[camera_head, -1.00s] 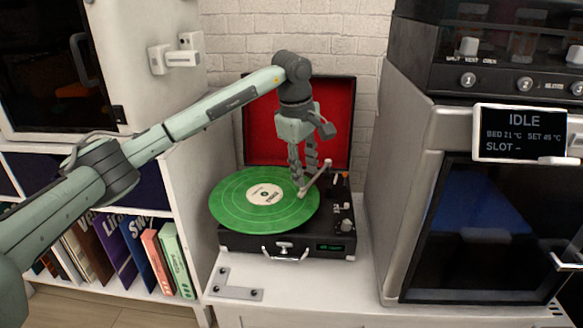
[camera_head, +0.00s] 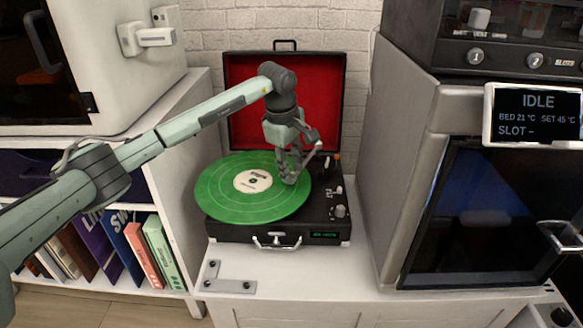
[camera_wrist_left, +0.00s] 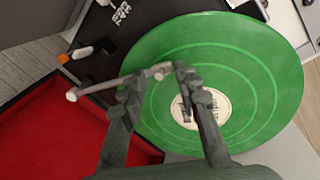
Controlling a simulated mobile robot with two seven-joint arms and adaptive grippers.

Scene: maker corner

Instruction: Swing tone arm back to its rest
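A portable record player (camera_head: 222,233) with a red-lined open lid stands on the white counter and carries a green record (camera_head: 222,197). Its thin grey tone arm (camera_head: 315,152) reaches from the pivot at the right back toward the record. My left gripper (camera_head: 290,180) is low over the record's right part, at the tone arm's head end. In the left wrist view, the tone arm (camera_wrist_left: 108,85) runs across one finger, and its head end lies between the two parted fingertips (camera_wrist_left: 160,76). Contact with the fingers is unclear. My right gripper is out of view.
The raised lid (camera_head: 240,90) stands close behind my gripper. Player knobs (camera_head: 340,210) are at the right. A grey machine with an IDLE screen (camera_head: 536,115) stands right of the player. A bookshelf (camera_head: 175,230) is at the left. The counter front holds a metal bracket (camera_head: 228,286).

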